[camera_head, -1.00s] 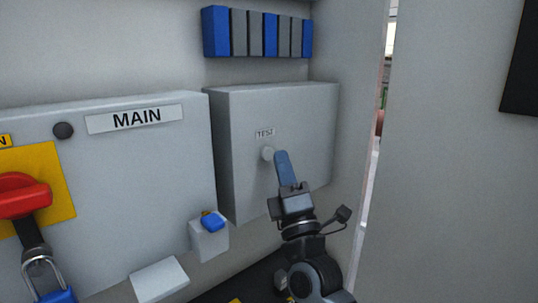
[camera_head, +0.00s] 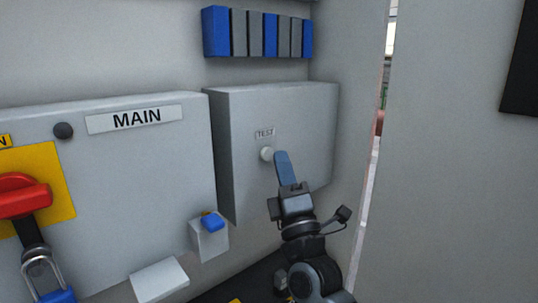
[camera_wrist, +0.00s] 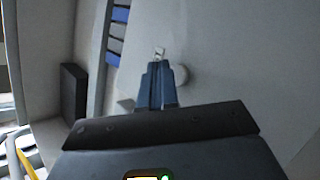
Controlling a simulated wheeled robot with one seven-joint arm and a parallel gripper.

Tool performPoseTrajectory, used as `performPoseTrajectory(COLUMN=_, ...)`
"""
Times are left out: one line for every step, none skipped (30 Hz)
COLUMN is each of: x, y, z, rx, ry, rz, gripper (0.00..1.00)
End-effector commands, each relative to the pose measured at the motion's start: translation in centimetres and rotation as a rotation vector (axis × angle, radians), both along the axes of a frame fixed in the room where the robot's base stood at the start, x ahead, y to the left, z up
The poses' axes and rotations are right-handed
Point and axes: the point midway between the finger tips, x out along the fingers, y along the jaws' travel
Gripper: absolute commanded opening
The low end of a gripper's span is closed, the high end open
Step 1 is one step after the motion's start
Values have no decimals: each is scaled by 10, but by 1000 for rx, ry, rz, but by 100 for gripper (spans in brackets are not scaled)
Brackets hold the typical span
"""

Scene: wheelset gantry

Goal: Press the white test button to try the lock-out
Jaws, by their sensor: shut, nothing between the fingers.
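The white test button (camera_head: 267,154) sits on the front of a grey box (camera_head: 236,180), under a small TEST label (camera_head: 264,133). My gripper (camera_head: 281,154) is shut and empty, its blue fingertips just right of the button in the head view. I cannot tell whether the tips touch it. In the wrist view the shut blue fingers (camera_wrist: 158,68) point at the box face. The button (camera_wrist: 181,75) shows beside them on the right, and the TEST label (camera_wrist: 159,52) shows just past the tips.
Left is the MAIN box (camera_head: 140,190) with a red rotary handle (camera_head: 25,195) on a yellow plate and a blue padlock (camera_head: 57,297) below. A small holder with a blue top (camera_head: 212,221) stands between the boxes. Blue and grey modules (camera_head: 257,33) are above. A wall is right.

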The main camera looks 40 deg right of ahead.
Motion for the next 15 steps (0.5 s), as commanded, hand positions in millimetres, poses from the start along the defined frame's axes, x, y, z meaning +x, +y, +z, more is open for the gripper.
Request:
performPoseTrajectory(x=1, y=0, z=1, rx=0, ry=0, rz=0, gripper=0)
performPoseTrajectory(x=1, y=0, z=1, rx=0, ry=0, rz=0, gripper=0)
performPoseTrajectory(x=3, y=0, z=2, rx=0, ry=0, rz=0, gripper=0)
performPoseTrajectory(x=4, y=0, z=2, rx=1, ry=1, rz=0, gripper=0)
performPoseTrajectory(x=5, y=0, z=2, rx=0, ry=1, rz=1, gripper=0)
performPoseTrajectory(x=6, y=0, z=2, rx=0, ry=1, rz=1, gripper=0)
performPoseTrajectory(x=7, y=0, z=2, rx=0, ry=1, rz=1, gripper=0)
performPoseTrajectory(x=7, y=0, z=2, rx=0, ry=1, rz=1, gripper=0)
performPoseTrajectory(x=8, y=0, z=1, rx=0, ry=1, rz=1, gripper=0)
performPoseTrajectory(x=8, y=0, z=1, rx=0, ry=0, rz=1, gripper=0)
performPoseTrajectory(x=8, y=0, z=1, rx=0, ry=0, rz=1, gripper=0)
performPoseTrajectory(x=8, y=0, z=0, rx=0, ry=0, rz=1, gripper=0)
performPoseTrajectory(x=8, y=0, z=0, rx=0, ry=0, rz=1, gripper=0)
performPoseTrajectory(x=8, y=0, z=0, rx=0, ry=0, rz=0, gripper=0)
performPoseTrajectory(x=8, y=0, z=0, rx=0, ry=0, rz=0, gripper=0)
